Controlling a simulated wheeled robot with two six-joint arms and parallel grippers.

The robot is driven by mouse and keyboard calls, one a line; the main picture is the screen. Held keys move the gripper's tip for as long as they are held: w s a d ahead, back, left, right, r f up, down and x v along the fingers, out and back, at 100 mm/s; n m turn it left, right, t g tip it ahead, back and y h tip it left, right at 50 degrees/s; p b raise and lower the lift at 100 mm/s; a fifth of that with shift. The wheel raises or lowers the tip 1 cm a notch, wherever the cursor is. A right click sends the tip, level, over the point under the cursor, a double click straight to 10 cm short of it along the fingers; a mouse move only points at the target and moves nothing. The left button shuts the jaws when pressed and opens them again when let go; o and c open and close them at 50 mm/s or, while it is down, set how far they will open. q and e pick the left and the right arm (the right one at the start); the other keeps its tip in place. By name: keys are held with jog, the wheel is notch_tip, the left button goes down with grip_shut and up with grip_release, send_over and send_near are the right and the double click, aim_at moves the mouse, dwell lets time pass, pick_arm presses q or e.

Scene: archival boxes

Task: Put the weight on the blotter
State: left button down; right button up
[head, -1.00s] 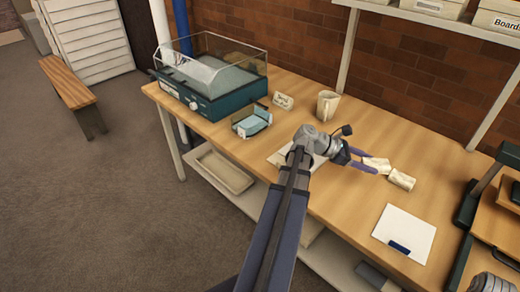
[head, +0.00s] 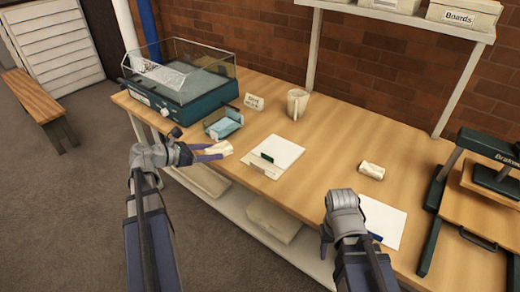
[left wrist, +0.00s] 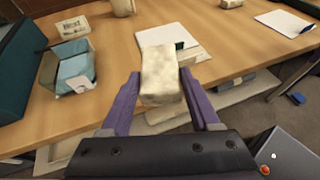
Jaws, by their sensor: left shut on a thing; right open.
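My left gripper (head: 208,152) is shut on a cream, cloth-like block, the weight (head: 221,147). In the left wrist view the weight (left wrist: 159,72) sits between the purple fingers. It is held near the table's front edge, left of a white pad (head: 285,153) with a small dark green item on it. A second white sheet (head: 382,222) with a blue item lies further right. I cannot tell for certain which of these is the blotter. My right gripper (head: 328,238) is open near the front edge, left of that sheet; its fingers are partly hidden.
A similar cream block (head: 372,171) lies on the table (head: 330,140). A blue-lined tray (head: 222,124), a small sign (head: 254,102), a mug (head: 297,103) and a teal machine with a clear cover (head: 175,98) stand left and behind. A dark press (head: 440,195) stands right.

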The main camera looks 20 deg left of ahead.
pick_arm(q)
jog(key=w+d+n+t+y, duration=0.15)
jog(key=w+d, duration=0.35)
jog(key=w, duration=0.7)
jog(key=r+n+y+p, duration=0.1)
jog(key=n+y, duration=0.1)
send_over(268, 147)
jog(key=shift+t, duration=0.25)
notch_tip(268, 147, down, 6)
jog(key=b, duration=0.6)
jog(key=shift+w+f, duration=0.15)
notch_tip(268, 147, down, 4)
jog(key=b, duration=0.4)
jog(key=shift+r, duration=0.2)
